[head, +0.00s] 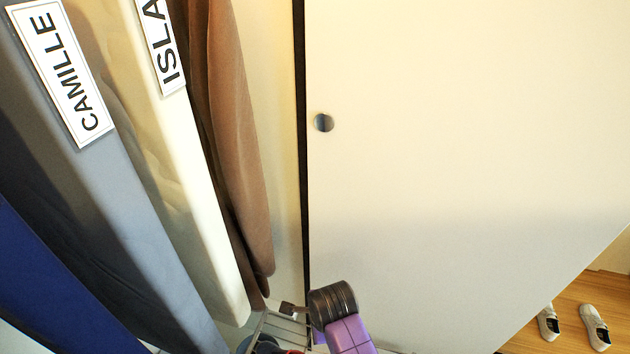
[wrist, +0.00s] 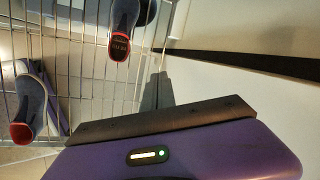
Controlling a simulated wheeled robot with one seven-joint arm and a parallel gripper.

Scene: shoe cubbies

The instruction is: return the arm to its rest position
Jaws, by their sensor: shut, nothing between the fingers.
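My arm shows at the bottom of the head view as a purple link with a dark ribbed joint (head: 334,302). It is in front of the lower edge of the white door panel, beside hanging clothes. In the wrist view my gripper (wrist: 165,122) shows as a dark bar on a purple body with a small lit indicator. It is shut and holds nothing. Its fingertips are not clearly seen.
A wire rack (wrist: 90,75) holds dark shoes with red trim (wrist: 118,45). A large white panel (head: 450,150) fills the right. White shoes (head: 594,327) stand on the wooden floor.

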